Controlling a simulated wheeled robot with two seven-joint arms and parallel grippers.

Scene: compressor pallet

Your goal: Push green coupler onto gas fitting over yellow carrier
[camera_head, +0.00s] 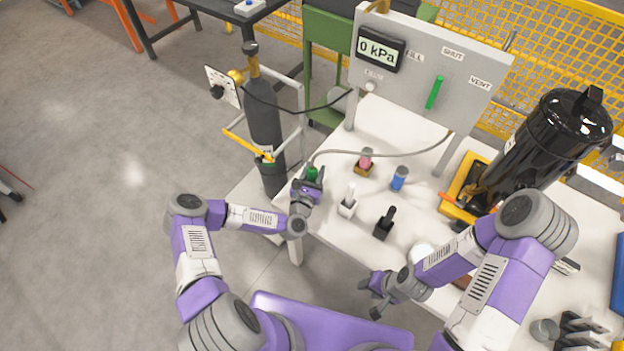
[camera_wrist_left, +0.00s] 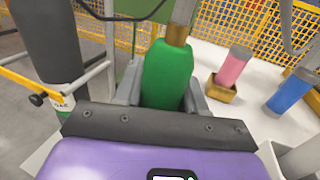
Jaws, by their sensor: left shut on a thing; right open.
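The green coupler (camera_head: 312,173) is at the table's left edge, with a grey hose running from its top. My left gripper (camera_head: 308,187) is shut on it; the left wrist view shows the green coupler (camera_wrist_left: 167,75) between the fingers, brass end upward. The yellow carrier (camera_head: 452,209) lies at the right of the table, under and beside a large black compressor (camera_head: 550,135). An orange-tipped part shows at its left edge; I cannot make out the gas fitting clearly. My right gripper (camera_head: 369,297) is open and empty near the table's front edge.
Pink (camera_head: 366,158), blue (camera_head: 399,178), white (camera_head: 348,203) and black (camera_head: 384,223) pieces stand on the white table between the coupler and carrier. A panel with a 0 kPa gauge (camera_head: 379,48) stands behind. A dark gas cylinder (camera_head: 264,125) stands left.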

